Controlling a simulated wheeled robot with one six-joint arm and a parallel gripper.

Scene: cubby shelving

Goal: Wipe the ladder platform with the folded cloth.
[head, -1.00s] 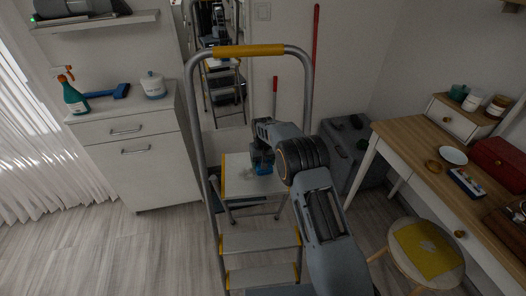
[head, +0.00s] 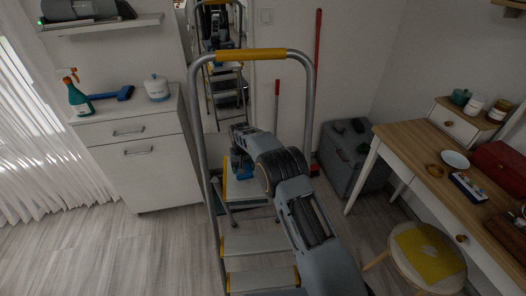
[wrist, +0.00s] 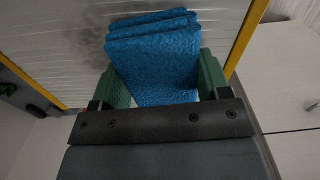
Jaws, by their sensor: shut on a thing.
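The ladder platform (head: 247,190) is a pale tread with yellow edging, inside the grey tube frame of the stepladder.
The ladder's tube handrail with a yellow grip (head: 250,55) arches around my arm. A white cabinet (head: 140,165) with a spray bottle (head: 79,98) stands left. A grey chest (head: 350,160), a wooden desk (head: 425,150) and a stool (head: 405,262) are at the right.

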